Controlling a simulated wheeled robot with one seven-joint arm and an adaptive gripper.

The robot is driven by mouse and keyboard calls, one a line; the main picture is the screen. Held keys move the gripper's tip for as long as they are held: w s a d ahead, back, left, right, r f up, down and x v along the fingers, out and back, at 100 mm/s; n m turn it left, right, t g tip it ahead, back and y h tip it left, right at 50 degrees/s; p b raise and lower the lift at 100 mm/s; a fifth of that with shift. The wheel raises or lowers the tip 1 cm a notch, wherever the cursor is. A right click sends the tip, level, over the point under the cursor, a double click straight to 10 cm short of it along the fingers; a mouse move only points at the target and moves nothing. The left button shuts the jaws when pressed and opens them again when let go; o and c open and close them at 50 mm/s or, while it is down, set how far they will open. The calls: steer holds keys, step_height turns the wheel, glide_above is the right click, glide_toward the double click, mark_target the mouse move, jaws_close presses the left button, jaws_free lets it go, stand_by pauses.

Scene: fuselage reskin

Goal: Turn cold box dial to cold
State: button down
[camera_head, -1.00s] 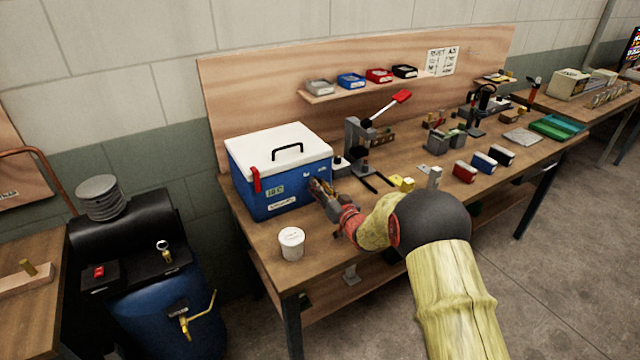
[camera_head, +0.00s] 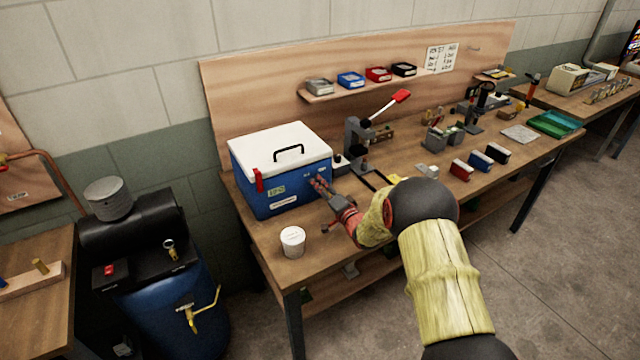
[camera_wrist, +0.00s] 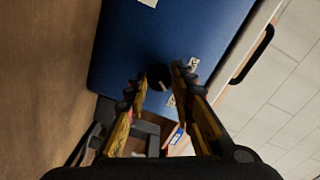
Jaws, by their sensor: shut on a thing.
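The cold box (camera_head: 262,192) has a blue body, a white lid with a black handle, and a red latch. It stands on the left end of the wooden workbench. My gripper (camera_head: 319,186) is at the right part of the box's front face. In the wrist view, the round black dial (camera_wrist: 159,76) sits on the blue face of the cold box (camera_wrist: 150,35), between the two fingertips of my gripper (camera_wrist: 158,86). The jaws are shut on the dial. A white label with small marks lies beside it. The dial's setting is too small to read. My gripper hides the dial in the head view.
A white tub (camera_head: 292,241) stands on the workbench (camera_head: 262,238) in front of the box. A press with a red-handled lever (camera_head: 358,140) stands right of the box. Red, blue and black small boxes sit farther right. A shelf (camera_head: 345,90) holds several bins.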

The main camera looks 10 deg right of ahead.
steer(key=shift+m, duration=0.6)
steer(key=shift+p, duration=0.3)
steer(key=c, duration=1.5)
jaws_free()
steer(key=shift+c, duration=0.2)
steer(key=shift+o, duration=0.2)
steer(key=v, duration=1.2)
